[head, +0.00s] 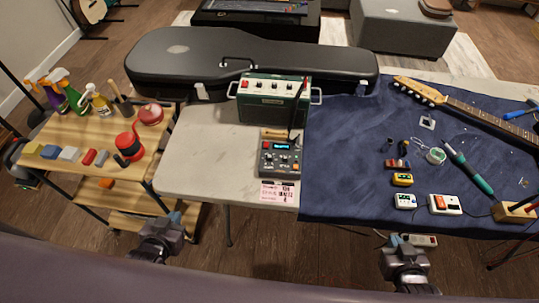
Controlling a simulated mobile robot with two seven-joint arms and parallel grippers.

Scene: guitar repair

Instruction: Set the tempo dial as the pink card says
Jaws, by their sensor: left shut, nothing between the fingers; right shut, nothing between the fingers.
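A pink card (279,192) with dark print lies at the front edge of the pale tabletop; its text is too small to read surely. Just behind it stands a grey box (280,160) with a lit blue display (282,146) and several small knobs and buttons. I cannot tell which knob is the tempo dial or where it points. My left gripper (166,226) is shut and empty, in front of the table and left of the card. My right gripper (406,242) is shut and empty, in front of the blue mat, right of the card.
A green amplifier (271,97) stands behind the box, before a black guitar case (190,60). A blue mat (345,150) holds pedals, tools and a guitar neck (480,115). A wooden cart (75,135) with bottles stands left. The tabletop (205,150) left of the box is clear.

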